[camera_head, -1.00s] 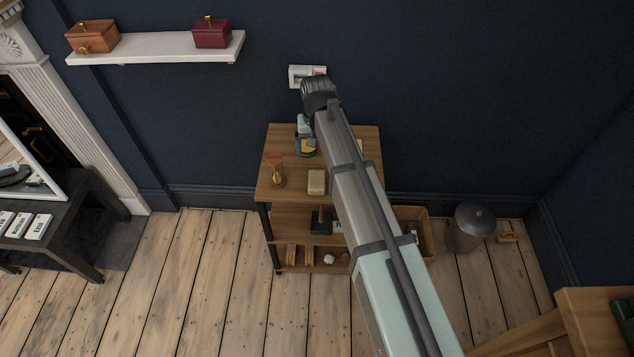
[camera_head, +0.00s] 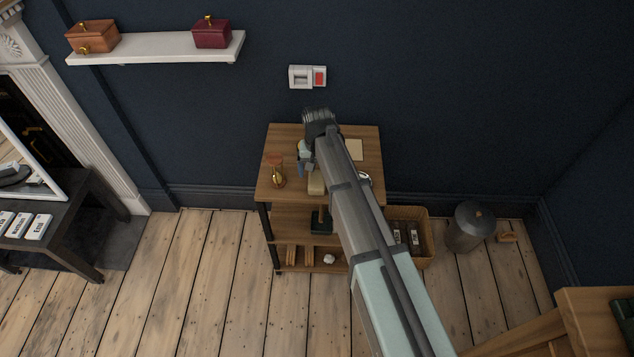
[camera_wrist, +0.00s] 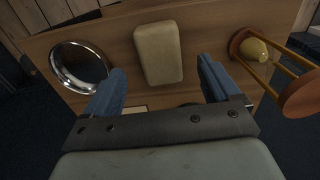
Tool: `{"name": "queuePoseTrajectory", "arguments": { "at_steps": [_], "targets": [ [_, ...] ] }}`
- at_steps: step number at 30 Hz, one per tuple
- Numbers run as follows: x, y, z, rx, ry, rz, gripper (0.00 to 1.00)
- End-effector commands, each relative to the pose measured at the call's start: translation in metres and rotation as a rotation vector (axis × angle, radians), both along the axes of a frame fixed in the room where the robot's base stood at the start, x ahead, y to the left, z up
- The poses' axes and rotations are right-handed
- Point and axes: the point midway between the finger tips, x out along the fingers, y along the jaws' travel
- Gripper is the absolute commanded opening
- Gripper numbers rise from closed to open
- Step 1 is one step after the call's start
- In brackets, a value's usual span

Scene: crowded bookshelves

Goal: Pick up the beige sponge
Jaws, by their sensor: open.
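The beige sponge (camera_wrist: 159,54) is a rounded block lying on the wooden shelf top, between and beyond my open fingers in the wrist view. In the head view the sponge (camera_head: 316,183) is partly hidden by my arm. My gripper (camera_wrist: 160,88) is open and empty, its two blue fingers spread wider than the sponge.
A metal bowl (camera_wrist: 78,68) lies left of the sponge and an hourglass (camera_wrist: 272,62) stands to its right in the wrist view. A pale flat item (camera_head: 354,150) lies on the wooden shelf unit (camera_head: 370,135). A switch plate (camera_head: 307,77) is on the wall behind.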

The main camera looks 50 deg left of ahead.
Motion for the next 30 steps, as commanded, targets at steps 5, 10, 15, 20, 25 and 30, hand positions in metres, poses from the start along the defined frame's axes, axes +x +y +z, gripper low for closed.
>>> {"name": "queuePoseTrajectory", "arguments": {
  "at_steps": [5,10,15,20,25,30],
  "targets": [
    [0.0,0.001,-0.011,-0.001,0.001,0.0,0.89],
    [0.001,0.002,-0.032,-0.002,0.001,0.0,0.89],
    [0.001,0.002,-0.049,-0.001,0.001,0.0,0.89],
    [0.001,0.002,-0.052,0.0,0.0,0.0,0.89],
    [0.001,0.002,-0.051,0.0,0.0,0.0,0.83],
    [0.001,0.002,-0.051,0.0,0.0,0.0,0.66]
  ]
}}
